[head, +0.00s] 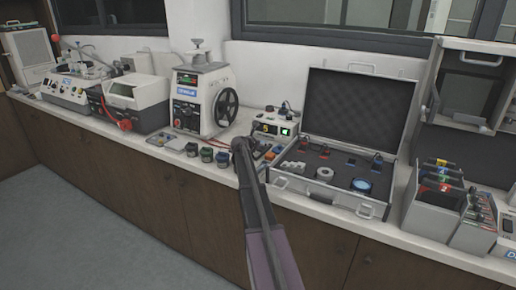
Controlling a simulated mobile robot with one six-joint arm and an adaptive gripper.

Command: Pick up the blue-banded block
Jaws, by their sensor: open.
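My gripper (241,146) is the dark end of my arm, over the front part of the counter (320,206) between the mounting press (203,98) and the open case (357,115). Its fingers are small and dark, and I see nothing held in it. I cannot single out the blue-banded block for certain. Small coloured pieces, blue and orange, lie just right of my gripper, partly hidden by the arm. A row of small dark round pots (207,154) stands just left of it.
A small control box (275,128) stands behind my gripper. The case holds white rings and a blue-lit disc (361,185). A grey rack (435,200) stands at the right. Machines (135,100) fill the left. The counter's front edge is close to the arm.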

